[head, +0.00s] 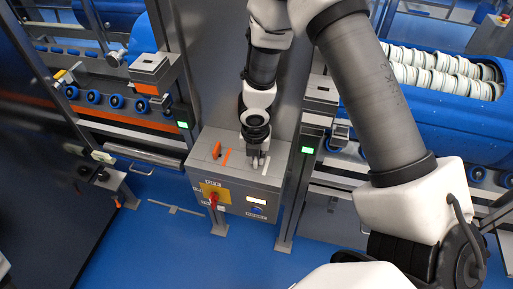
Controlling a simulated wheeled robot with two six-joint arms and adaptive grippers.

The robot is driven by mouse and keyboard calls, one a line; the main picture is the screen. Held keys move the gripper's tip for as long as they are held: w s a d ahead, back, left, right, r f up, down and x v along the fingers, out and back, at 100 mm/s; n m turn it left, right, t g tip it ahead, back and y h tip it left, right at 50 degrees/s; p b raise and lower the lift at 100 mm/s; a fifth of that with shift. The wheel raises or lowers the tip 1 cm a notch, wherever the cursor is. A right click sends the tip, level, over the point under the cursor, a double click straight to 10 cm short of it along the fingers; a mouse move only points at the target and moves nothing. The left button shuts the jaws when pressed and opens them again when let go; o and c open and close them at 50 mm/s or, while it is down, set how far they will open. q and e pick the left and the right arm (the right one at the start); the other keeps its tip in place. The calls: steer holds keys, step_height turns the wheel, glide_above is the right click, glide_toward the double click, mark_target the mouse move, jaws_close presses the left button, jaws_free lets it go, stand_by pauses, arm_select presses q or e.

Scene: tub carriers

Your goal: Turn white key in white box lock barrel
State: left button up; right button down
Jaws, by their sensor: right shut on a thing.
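The pale grey lock box (190,160) stands on legs in the middle of the head view. My right gripper (258,162) reaches down from above to the right part of its top. It is shut on the white key, which is mostly hidden by the fingers; a small white upright piece (267,165) shows beside them. The lock barrel under the fingers is hidden, and I cannot tell the key's angle. Orange pieces (227,157) stand on the left part of the same top. My left gripper is not in view.
The box front carries a red switch (213,200) on a yellow plate, a blue button (257,211) and a small lit display (257,201). Machines with blue drums (440,75) flank the box. A grey column rises behind it.

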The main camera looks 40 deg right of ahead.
mark_target(256, 160)
steer(key=c, duration=1.1)
jaws_free()
steer(key=shift+c, duration=0.2)
step_height(256, 160, up, 12)
steer(key=s, duration=0.1)
steer(key=shift+a, duration=0.45)
steer(key=shift+f, duration=0.15)
